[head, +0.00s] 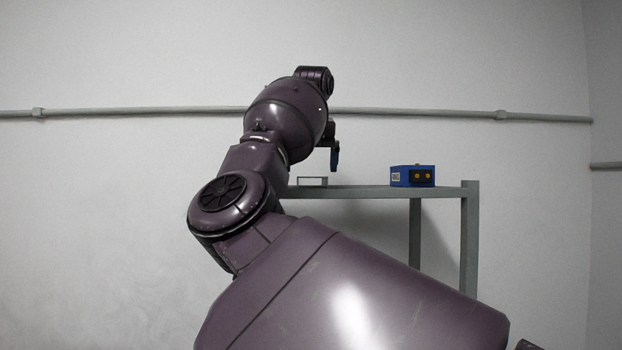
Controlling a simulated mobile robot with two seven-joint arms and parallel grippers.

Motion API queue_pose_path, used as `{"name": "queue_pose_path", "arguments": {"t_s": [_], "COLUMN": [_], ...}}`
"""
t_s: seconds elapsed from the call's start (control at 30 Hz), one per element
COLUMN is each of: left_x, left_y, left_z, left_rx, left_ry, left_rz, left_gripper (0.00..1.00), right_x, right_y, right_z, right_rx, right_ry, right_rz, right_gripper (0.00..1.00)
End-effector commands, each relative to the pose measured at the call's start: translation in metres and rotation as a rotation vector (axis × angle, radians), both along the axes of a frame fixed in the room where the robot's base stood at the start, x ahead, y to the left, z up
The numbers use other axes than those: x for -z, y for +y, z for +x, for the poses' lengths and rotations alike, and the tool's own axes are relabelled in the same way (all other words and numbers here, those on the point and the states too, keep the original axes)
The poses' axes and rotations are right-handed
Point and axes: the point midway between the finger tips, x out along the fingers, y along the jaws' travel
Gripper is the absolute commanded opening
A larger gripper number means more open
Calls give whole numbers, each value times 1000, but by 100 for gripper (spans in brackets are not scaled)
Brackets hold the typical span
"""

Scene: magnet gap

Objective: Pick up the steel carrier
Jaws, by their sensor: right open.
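A small grey metal piece, which looks like the steel carrier (313,181), lies on the grey bench (375,191). My right gripper (335,158) hangs above the bench, a little up and to the right of the carrier in the picture. It is open, and its blue finger points down. The rest of the gripper is partly hidden by my own wrist and arm. A gap shows between the finger and the bench top. My left gripper is not in view.
A pipe (430,113) runs along the wall behind. My right arm hides the bench's left part.

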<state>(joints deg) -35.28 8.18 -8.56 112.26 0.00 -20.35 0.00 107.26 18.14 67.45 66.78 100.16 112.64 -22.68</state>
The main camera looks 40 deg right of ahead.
Motion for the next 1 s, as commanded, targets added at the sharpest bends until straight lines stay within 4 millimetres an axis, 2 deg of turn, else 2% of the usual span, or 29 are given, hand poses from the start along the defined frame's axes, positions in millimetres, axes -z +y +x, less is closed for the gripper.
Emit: {"name": "queue_pose_path", "arguments": {"t_s": [0.1,0.23,0.73,0.77,1.0], "left_x": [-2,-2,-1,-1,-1], "left_y": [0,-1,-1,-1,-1], "left_z": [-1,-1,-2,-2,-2], "left_rx": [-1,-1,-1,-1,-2], "left_ry": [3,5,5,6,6], "left_rz": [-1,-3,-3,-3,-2], "left_gripper": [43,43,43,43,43], "right_x": [15,23,26,26,26], "right_y": [-4,-6,-6,-6,-6], "right_z": [4,7,7,7,7], "right_rx": [2,0,0,0,0], "right_ry": [2,1,0,0,0], "right_rz": [0,-1,0,0,0], "right_gripper": [94,94,94,92,55]}}
